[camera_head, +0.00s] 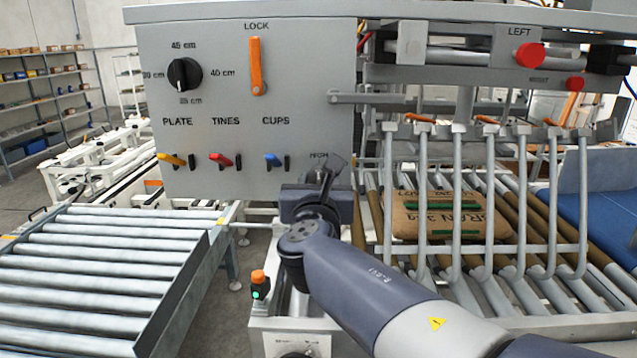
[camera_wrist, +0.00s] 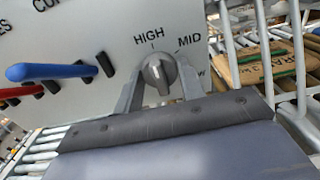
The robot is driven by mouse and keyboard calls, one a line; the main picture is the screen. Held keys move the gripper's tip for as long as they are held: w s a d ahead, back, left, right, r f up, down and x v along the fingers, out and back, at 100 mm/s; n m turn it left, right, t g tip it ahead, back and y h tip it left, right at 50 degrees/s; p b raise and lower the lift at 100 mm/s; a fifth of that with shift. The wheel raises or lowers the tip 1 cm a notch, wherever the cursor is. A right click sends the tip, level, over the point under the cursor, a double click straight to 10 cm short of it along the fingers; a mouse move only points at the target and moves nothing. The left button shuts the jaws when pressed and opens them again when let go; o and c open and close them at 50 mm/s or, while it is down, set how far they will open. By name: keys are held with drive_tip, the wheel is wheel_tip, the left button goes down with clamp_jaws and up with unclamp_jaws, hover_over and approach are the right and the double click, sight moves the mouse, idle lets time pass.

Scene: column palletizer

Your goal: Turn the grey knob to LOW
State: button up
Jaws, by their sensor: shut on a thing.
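The grey knob (camera_wrist: 160,73) sits on the grey panel in the wrist view, with HIGH above it and MID to its upper right. Only the end of a third label, "W", shows at its right, partly covered by a finger. The knob's light mark seems to point up toward HIGH, but it is small. My gripper (camera_wrist: 161,82) has one finger on each side of the knob and is shut on it. In the head view, my gripper (camera_head: 326,168) is at the panel's lower right corner and hides the knob; part of HIGH shows above it.
Blue (camera_head: 273,160), red (camera_head: 221,160) and yellow (camera_head: 172,159) levers line the panel left of my gripper. A black dial (camera_head: 184,75) and an orange LOCK handle (camera_head: 256,68) are above. Grey bars (camera_head: 458,200) stand close at right, before a brown sack (camera_head: 450,215).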

drive_tip(key=shift+c, duration=0.8)
drive_tip(key=shift+f+b, duration=0.1)
drive_tip(key=shift+b, duration=0.3)
drive_tip(key=m+b, duration=2)
drive_tip(key=m, duration=0.3)
drive_tip(key=shift+m+b, duration=0.35)
drive_tip(key=shift+m, duration=0.05)
